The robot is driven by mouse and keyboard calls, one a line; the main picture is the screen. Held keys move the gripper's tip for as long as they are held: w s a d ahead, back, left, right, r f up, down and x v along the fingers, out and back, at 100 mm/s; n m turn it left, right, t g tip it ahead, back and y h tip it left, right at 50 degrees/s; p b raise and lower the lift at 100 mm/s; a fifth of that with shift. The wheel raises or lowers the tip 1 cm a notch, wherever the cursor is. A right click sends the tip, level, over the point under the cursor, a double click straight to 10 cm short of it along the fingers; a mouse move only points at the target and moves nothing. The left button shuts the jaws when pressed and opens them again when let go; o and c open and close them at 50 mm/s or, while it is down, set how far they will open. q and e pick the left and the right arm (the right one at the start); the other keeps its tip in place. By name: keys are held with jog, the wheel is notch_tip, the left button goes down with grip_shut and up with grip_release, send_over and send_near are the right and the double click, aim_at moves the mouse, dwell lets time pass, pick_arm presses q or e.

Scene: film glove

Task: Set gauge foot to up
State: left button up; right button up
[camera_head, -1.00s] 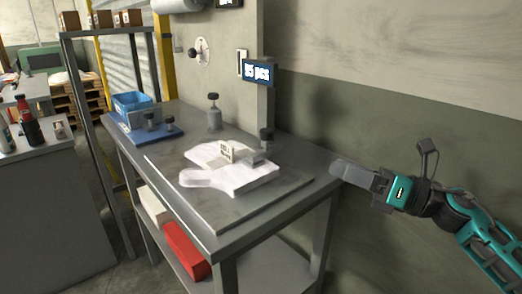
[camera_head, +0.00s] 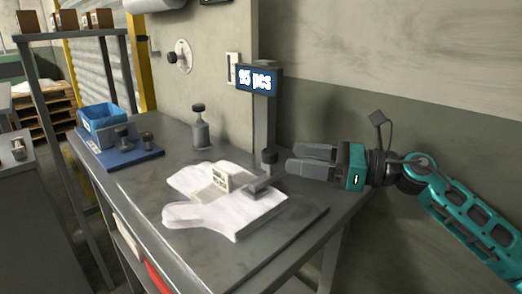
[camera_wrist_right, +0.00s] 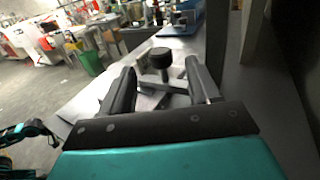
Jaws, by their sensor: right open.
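The gauge foot (camera_head: 257,187) is a grey metal plate with a dark round knob (camera_head: 269,156) on a short stem. It sits low, at the right edge of a white glove (camera_head: 225,212) lying flat on the bench; whether it touches the glove is hard to tell. A small printed tag (camera_head: 221,180) stands on the glove. My right gripper (camera_head: 289,160) is open and empty, just right of the knob. In the right wrist view, the knob (camera_wrist_right: 159,57) shows between and just beyond the two open fingertips. My left gripper is not in the head view.
A post behind the foot carries a display (camera_head: 257,79). A grey weight-like piece with a knob (camera_head: 200,128) stands at the back of the bench. A blue bin (camera_head: 98,117) and blue base (camera_head: 128,158) are at the back left. The wall is close behind.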

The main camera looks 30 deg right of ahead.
aim_at(269, 150)
jog(key=p+x, duration=0.1)
jog(key=x, duration=0.6)
jog(key=shift+x, duration=0.8)
jog(key=shift+f, duration=0.1)
jog(key=shift+c, duration=0.4)
grip_shut()
